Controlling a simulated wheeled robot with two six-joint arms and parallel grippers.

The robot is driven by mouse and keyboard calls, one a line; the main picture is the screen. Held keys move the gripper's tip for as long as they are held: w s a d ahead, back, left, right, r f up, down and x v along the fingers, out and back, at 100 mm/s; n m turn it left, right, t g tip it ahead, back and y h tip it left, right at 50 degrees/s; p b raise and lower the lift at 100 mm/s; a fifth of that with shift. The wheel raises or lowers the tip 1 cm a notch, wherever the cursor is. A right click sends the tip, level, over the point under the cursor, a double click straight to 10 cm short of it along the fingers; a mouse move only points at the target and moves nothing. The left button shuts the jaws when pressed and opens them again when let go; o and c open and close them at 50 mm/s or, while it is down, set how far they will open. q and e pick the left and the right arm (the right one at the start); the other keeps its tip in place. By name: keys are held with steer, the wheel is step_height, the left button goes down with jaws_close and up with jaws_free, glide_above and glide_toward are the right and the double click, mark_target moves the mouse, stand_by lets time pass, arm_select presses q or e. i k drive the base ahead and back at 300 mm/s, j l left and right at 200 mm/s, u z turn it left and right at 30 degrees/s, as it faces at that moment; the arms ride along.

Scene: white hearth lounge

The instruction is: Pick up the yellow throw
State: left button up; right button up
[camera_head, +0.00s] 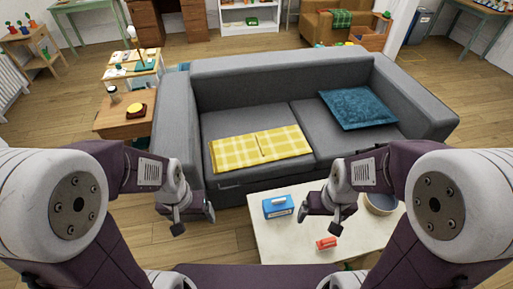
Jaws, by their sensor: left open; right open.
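The yellow throw (236,152) has a white check pattern and lies flat, apparently folded, on the left seat of the grey sofa (230,100). My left gripper (195,228) is open and empty, in front of the sofa and below the throw in the picture. My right gripper (322,228) is open and empty, over the pale coffee table. Neither gripper touches the throw.
The coffee table (283,238) stands in front of the sofa's right part, with a blue box (278,207), a red item (326,243) and a bowl (381,203). A blue cushion (358,108) lies on the right seat. A wooden side table (113,130) stands left.

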mark_target(260, 145)
steer(key=i+j+u, duration=0.25)
steer(key=i+j, duration=0.9)
